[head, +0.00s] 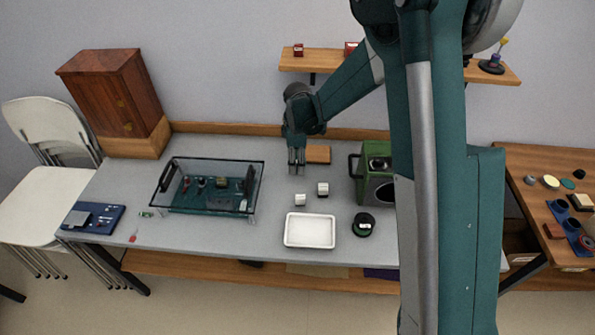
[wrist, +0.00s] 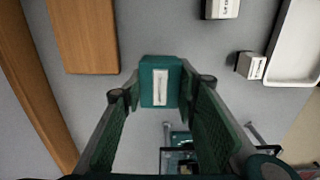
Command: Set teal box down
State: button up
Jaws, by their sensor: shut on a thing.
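My gripper (head: 296,168) points down over the grey table, left of the flat wooden block. In the wrist view my gripper (wrist: 162,92) has its two fingers on either side of the teal box (wrist: 160,82), shut on it. The box has a white label strip on the face toward the camera. In the head view I cannot make the box out clearly at the fingertips. I cannot tell whether its underside touches the table.
The wooden block (head: 318,154) lies behind right. Two small white boxes (head: 300,200) (head: 323,189) and a white tray (head: 310,245) are in front. A glass case (head: 210,206) stands left, a green speaker (head: 366,150) right. Bare table lies around my gripper.

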jog(key=shift+f+b, duration=0.4)
jog(key=shift+f, duration=1.5)
jog(key=shift+f, duration=0.15)
jog(key=o, duration=1)
notch_tip(320, 180, up, 12)
jog(key=shift+r+p, duration=0.2)
jog(key=shift+p, duration=0.85)
